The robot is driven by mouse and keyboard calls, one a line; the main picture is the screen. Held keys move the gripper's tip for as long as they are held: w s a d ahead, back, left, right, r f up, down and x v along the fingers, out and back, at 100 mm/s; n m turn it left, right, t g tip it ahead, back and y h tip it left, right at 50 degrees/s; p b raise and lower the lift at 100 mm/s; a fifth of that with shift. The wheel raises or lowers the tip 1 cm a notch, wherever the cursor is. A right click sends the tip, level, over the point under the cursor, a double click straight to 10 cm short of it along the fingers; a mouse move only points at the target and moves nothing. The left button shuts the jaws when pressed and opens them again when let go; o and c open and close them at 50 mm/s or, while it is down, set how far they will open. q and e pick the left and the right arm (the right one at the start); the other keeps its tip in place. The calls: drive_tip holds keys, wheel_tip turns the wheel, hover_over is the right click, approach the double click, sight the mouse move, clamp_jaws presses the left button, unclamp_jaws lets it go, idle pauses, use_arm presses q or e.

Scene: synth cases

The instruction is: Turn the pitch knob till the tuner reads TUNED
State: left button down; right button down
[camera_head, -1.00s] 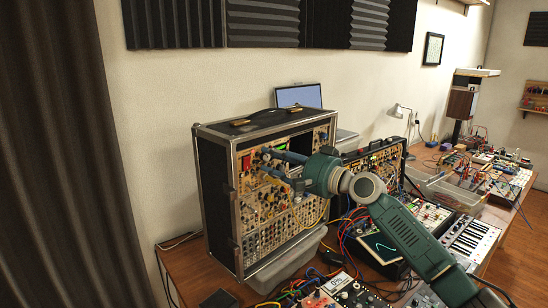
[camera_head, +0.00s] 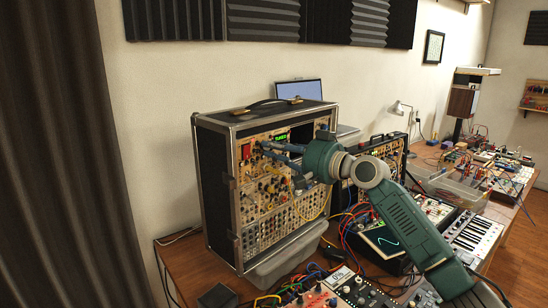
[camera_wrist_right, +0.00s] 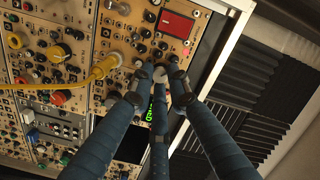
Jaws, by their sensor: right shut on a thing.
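The tuner's green-lit display (camera_head: 281,137) is near the top of the modular case (camera_head: 222,178). Its letters are too small to read in the head view. In the wrist view green characters (camera_wrist_right: 149,113) show beside a finger that covers part of them. My right gripper (camera_head: 262,149) reaches in from the right to the upper part of the panel. In the right wrist view its blue-grey fingers (camera_wrist_right: 160,76) converge, shut around a small knob on the tan panel. The fingertips hide most of that knob. My left gripper is not in view.
A yellow cable (camera_wrist_right: 98,72) is plugged in close to the fingers. A red display (camera_wrist_right: 175,25) sits near the panel's edge. A grey bin (camera_head: 268,268) stands below the case, and a keyboard (camera_head: 474,234) is on the desk at right.

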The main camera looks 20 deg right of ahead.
drive_tip(key=c, duration=1.7)
unclamp_jaws()
drive_tip(key=shift+o, duration=0.2)
drive_tip(key=shift+s+d, duration=0.1)
drive_tip(key=v, duration=1.1)
drive_tip(key=shift+s+d, duration=0.2)
drive_tip(key=shift+s, duration=0.2)
